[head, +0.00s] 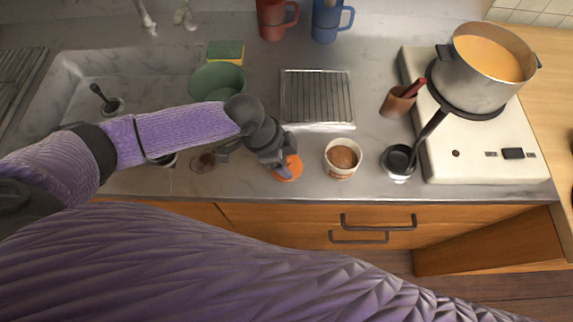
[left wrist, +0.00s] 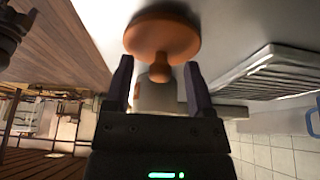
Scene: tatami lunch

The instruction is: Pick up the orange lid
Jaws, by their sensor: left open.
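The orange lid (head: 292,172) lies on the grey counter near its front edge, left of a white cup. My left gripper (head: 281,166) is over it and hides part of it. In the left wrist view the round lid (left wrist: 165,36) shows with its knob (left wrist: 160,70) pointing toward the gripper. The open fingers of my left gripper (left wrist: 159,64) are on either side of the knob, with a gap visible on both sides.
The white cup with brown contents (head: 342,172) stands close right of the lid. A wire rack (head: 318,98) lies behind. A ladle cup (head: 398,172) and the stove (head: 480,160) with a pot (head: 470,80) are right.

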